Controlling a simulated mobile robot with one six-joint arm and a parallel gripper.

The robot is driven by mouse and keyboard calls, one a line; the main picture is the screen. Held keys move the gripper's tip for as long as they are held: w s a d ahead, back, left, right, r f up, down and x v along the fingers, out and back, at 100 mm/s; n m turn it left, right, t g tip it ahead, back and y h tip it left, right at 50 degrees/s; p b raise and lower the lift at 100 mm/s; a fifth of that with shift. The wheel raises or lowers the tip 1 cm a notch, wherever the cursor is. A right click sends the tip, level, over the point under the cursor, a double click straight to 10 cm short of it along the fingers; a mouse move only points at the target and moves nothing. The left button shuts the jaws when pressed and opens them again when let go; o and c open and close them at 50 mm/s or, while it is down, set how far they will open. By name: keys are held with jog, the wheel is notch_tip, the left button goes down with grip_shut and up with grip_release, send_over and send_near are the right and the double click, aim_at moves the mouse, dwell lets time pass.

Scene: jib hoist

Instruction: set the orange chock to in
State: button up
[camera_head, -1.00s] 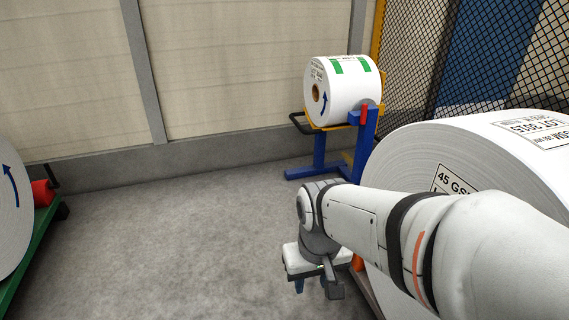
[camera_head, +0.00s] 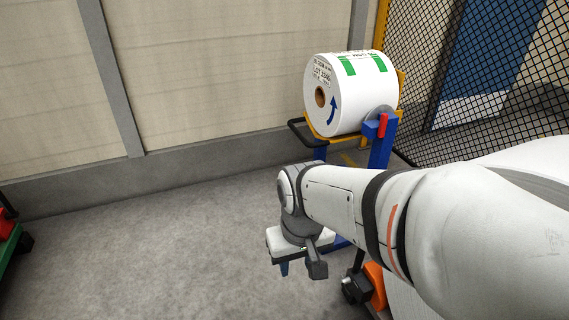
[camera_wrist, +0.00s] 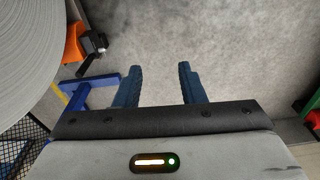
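The orange chock (camera_head: 375,284) is low at the right in the head view, beside the large white roll and partly hidden by my arm. A black handle (camera_head: 355,288) sticks out on its left. In the wrist view the orange chock (camera_wrist: 73,46) is at the upper left, beside the large roll, with its black handle (camera_wrist: 95,43) pointing right. My gripper (camera_wrist: 160,72) is open and empty over bare floor, to the right of the chock and apart from it. In the head view my gripper (camera_head: 284,268) points down, left of the chock.
A blue stand (camera_head: 381,145) holds a smaller white roll (camera_head: 345,105) ahead. The large white roll (camera_wrist: 25,50) fills the left of the wrist view. Mesh fencing (camera_head: 430,120) stands at the right. A green frame (camera_head: 10,245) with a red part is far left. Middle floor is clear.

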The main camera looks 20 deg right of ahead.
jog(key=shift+w+d, duration=0.1)
jog(key=shift+w, duration=0.1)
jog(key=shift+o, duration=0.4)
jog(key=shift+o, duration=0.6)
jog(key=shift+w+d, duration=0.1)
jog(key=shift+d, duration=0.05)
jog(key=w+d+f+n+g+h+b, duration=0.1)
jog(key=w+d+f+n+g+h, duration=0.7)
jog(key=w+d+f, duration=0.55)
jog(key=w+d+f+n+t+h+b, duration=0.1)
jog(key=w+d+f+n+t+h, duration=0.25)
jog(key=f, duration=0.65)
jog(key=w+d+f+n+h, duration=0.35)
jog(key=d+f+h, duration=0.3)
jog(key=f, duration=0.45)
jog(key=s+d+n+b, duration=0.1)
jog(key=s+d+b, duration=0.1)
jog(key=d, duration=0.6)
